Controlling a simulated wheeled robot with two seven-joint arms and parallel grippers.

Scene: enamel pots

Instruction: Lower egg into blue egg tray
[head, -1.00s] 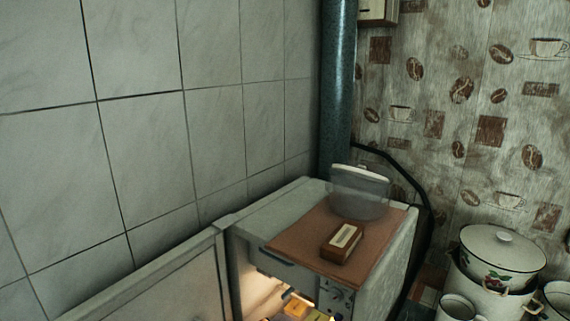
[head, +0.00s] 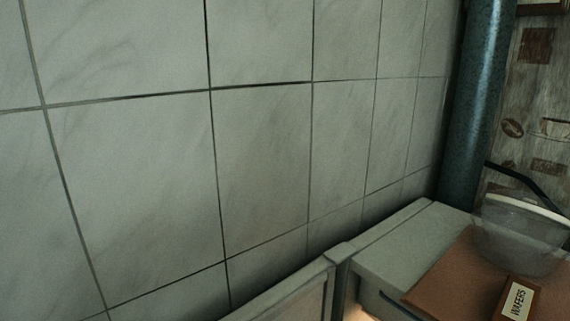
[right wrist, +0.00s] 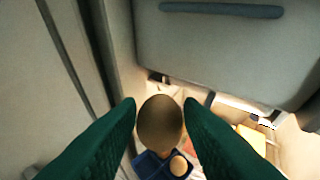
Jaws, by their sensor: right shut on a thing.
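My right gripper (right wrist: 160,115) is shut on a brown egg (right wrist: 160,122) in the right wrist view, with a green finger on each side of it. The blue egg tray (right wrist: 148,164) shows beyond and below the held egg, partly hidden by it and by the right finger. A lighter egg (right wrist: 180,166) sits in the tray. I cannot tell the gap between the held egg and the tray. My left gripper is not in view.
The fridge is lit inside, with a freezer compartment front (right wrist: 225,50) above the egg and a yellow item (right wrist: 250,138) at right. In the head view, a wafers box (head: 518,300) and a clear bowl (head: 520,240) stand on the fridge top. Wall tiles (head: 150,170) fill the left.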

